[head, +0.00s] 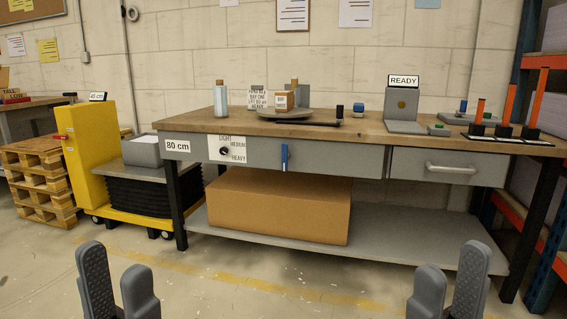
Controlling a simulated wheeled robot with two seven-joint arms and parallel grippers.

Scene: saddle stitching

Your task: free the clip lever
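I cannot tell for sure which part is the clip lever. A blue upright lever (284,158) is on the grey front panel of the workbench (345,161). A dark bar (318,122) lies on the benchtop beside a round grey plate (272,116) that carries small blocks. My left gripper (117,282) is open and empty at the bottom left, in front of the bench and apart from everything. My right gripper (449,284) is open and empty at the bottom right, also clear of the bench.
On the bench are a grey box (403,108) under a READY sign (404,81), a bottle (220,101) and several orange-handled tools (506,107). A dial (224,151) and a drawer handle (450,169) face me. A yellow lift cart (90,150) stands left. The floor before the bench is clear.

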